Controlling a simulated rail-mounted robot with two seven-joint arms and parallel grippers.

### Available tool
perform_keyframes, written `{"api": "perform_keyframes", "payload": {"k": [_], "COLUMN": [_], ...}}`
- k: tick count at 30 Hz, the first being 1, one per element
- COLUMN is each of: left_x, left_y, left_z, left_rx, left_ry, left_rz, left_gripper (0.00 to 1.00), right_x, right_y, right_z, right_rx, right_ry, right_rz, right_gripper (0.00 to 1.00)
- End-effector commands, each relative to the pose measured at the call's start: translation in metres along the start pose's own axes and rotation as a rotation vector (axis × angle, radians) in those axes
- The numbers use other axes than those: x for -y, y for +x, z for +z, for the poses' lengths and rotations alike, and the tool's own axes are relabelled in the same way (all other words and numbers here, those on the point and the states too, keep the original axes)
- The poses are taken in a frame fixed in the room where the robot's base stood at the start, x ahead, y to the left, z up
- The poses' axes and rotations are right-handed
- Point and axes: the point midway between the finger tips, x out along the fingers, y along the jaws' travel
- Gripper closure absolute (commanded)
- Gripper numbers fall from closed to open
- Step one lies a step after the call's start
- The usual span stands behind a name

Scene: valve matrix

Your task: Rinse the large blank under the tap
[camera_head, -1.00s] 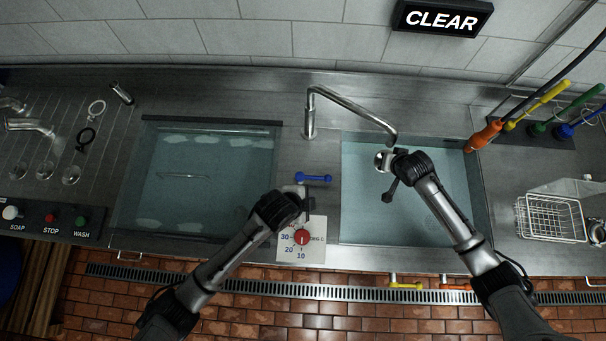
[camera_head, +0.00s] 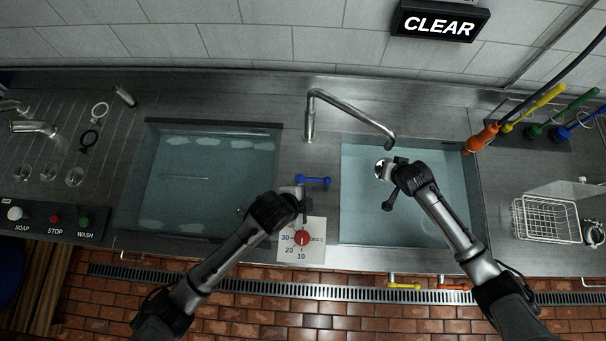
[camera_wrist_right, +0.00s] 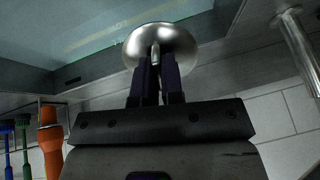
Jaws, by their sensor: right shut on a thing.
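The large blank (camera_wrist_right: 160,46) is a shiny round metal disc with a short stem. My right gripper (camera_wrist_right: 155,68) is shut on its stem in the right wrist view. In the head view the blank (camera_head: 380,169) and my right gripper (camera_head: 392,168) are over the right basin (camera_head: 425,215), just below the end of the tap (camera_head: 350,108) in the picture. No water stream is visible from the tap. My left gripper (camera_head: 302,200) is between the blue lever (camera_head: 313,181) and the red dial (camera_head: 302,238); whether its fingers are open is unclear.
The left basin (camera_head: 205,180) holds water with pale foam patches. A wire basket (camera_head: 547,220) stands at the right. Several coloured brushes and an orange-handled hose (camera_head: 482,138) are at the back right. A sign (camera_head: 440,22) reads CLEAR.

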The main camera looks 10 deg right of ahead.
Motion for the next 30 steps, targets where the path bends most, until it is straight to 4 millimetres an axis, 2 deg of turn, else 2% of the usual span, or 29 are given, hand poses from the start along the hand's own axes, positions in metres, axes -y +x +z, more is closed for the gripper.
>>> {"api": "perform_keyframes", "payload": {"k": [18, 30], "left_x": [0.015, 0.018], "left_y": [-0.032, -0.037], "left_z": [-0.015, -0.017], "left_rx": [0.0, 0.0], "left_ry": [0.0, 0.0], "left_rz": [0.0, 0.0], "left_gripper": [1.0, 1.0], "right_x": [-0.014, -0.017], "right_y": [-0.025, -0.029], "right_z": [0.039, 0.049], "right_rx": [0.001, -0.002], "right_ry": [0.001, 0.0], "right_rz": [0.0, 0.0], "right_gripper": [1.0, 1.0]}}
